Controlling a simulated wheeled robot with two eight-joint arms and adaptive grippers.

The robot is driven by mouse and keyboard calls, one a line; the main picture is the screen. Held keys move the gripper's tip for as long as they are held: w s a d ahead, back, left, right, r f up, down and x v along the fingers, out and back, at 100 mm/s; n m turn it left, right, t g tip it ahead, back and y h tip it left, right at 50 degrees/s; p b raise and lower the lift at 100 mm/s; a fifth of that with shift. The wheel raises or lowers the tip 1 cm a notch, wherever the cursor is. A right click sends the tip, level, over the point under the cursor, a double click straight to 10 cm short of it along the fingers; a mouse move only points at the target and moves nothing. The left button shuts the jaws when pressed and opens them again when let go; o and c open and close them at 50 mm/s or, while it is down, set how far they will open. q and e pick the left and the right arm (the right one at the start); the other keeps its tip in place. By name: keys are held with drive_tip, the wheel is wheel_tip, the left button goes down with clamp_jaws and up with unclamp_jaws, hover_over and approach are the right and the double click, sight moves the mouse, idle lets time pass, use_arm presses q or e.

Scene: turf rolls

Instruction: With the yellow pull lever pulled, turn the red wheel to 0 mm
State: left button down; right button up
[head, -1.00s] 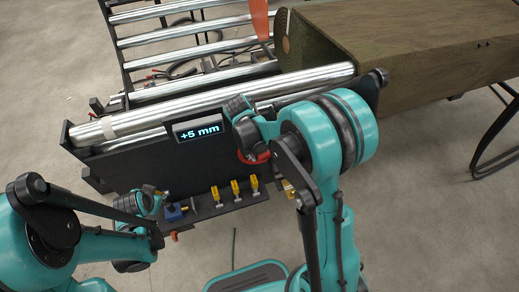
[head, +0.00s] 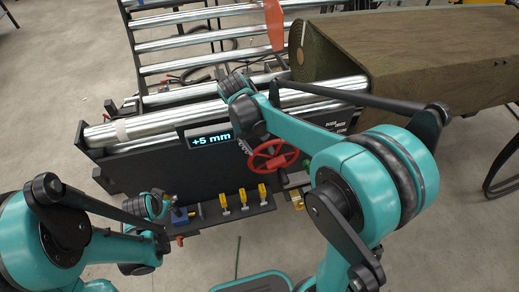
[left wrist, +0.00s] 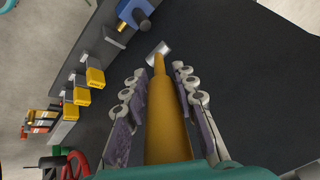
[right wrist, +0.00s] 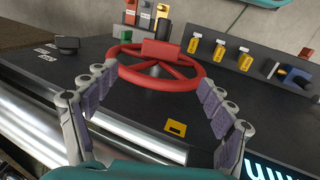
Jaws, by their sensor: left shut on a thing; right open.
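The red wheel (head: 274,155) is on the front of the dark machine panel in the head view. It also shows in the right wrist view (right wrist: 183,73), lying ahead of the fingers. My right gripper (right wrist: 158,76) is open and empty, with its fingertips near the wheel's near rim; contact cannot be told. The display (head: 209,138) reads +5 mm. In the left wrist view my left gripper (left wrist: 160,70) is shut on the yellow pull lever (left wrist: 165,115), which runs lengthwise between the fingers. How far the lever is pulled cannot be told.
Several small yellow toggles (head: 243,199) and a blue part (head: 180,216) line the ledge below the panel. Steel rollers (head: 150,123) run along the top. Floor in front is open.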

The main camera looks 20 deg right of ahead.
sight(275, 162)
drive_tip(key=shift+a+r, duration=0.15)
drive_tip(key=shift+r, duration=0.2)
drive_tip(key=shift+s, duration=2.5)
drive_tip(key=shift+a+f, duration=0.15)
drive_tip(key=shift+a, duration=0.05)
idle(0.4)
drive_tip(key=w+d+f+t, duration=0.1)
drive_tip(key=f, duration=0.2)
drive_tip(key=w+d+f+t, duration=0.1)
drive_tip(key=f+t, duration=0.1)
drive_tip(key=f, duration=0.2)
drive_tip(key=w+d+f+t, duration=0.1)
drive_tip(key=w+d+f, duration=0.1)
drive_tip(key=f, duration=0.2)
drive_tip(key=shift+w+f+n+t, duration=0.1)
drive_tip(key=shift+f+n+t, duration=0.05)
drive_tip(key=shift+n+t, duration=0.2)
